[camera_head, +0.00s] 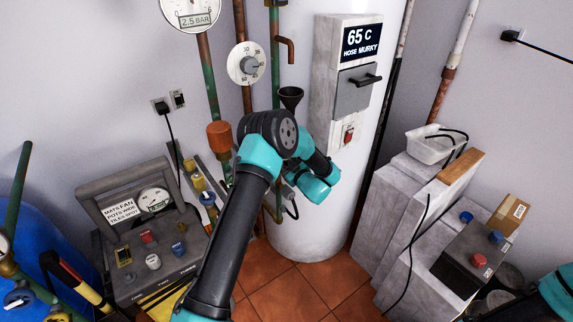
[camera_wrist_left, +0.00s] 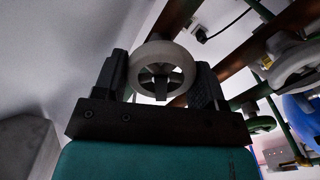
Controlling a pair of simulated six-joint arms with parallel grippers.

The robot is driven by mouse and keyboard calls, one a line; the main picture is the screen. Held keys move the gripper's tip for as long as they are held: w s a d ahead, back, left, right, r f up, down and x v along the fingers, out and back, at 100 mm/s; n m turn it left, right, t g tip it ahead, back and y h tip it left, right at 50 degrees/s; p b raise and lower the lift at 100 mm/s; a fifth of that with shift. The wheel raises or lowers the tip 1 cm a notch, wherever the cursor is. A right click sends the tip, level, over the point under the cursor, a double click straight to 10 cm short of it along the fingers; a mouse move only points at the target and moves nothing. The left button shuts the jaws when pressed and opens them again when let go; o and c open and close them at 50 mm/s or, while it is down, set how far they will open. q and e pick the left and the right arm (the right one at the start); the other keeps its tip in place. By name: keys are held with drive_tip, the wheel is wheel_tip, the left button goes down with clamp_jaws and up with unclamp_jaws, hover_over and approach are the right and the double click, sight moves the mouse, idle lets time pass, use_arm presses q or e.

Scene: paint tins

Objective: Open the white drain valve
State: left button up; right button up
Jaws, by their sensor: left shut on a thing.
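The white drain valve's round handwheel (camera_wrist_left: 182,60) shows in the left wrist view, with a dark hub and pale stem at its centre. My left gripper (camera_wrist_left: 162,78) is shut on it, with one dark finger on each side of the rim. In the head view my left arm reaches to the lower front of the white tank (camera_head: 300,237). The valve and the fingers are hidden there behind my wrist. Part of my right arm shows at the lower right edge of the head view, but its gripper is not in view.
Pipes and a black funnel (camera_head: 291,96) stand above my left wrist. A control box (camera_head: 156,285) with knobs is at the left. Grey blocks (camera_head: 405,215) and a white tub (camera_head: 436,145) are at the right. Tiled floor (camera_head: 290,297) is open before the tank.

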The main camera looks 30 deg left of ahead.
use_arm(q)
drive_tip(key=n, duration=0.5)
drive_tip(key=shift+s+n, duration=0.1)
drive_tip(key=shift+n, duration=0.2)
drive_tip(key=n, duration=0.6)
drive_tip(key=shift+f, duration=0.15)
drive_tip(key=o, duration=0.9)
drive_tip(key=v, duration=1.7)
drive_tip(key=shift+s+d, duration=0.1)
drive_tip(key=shift+d, duration=0.05)
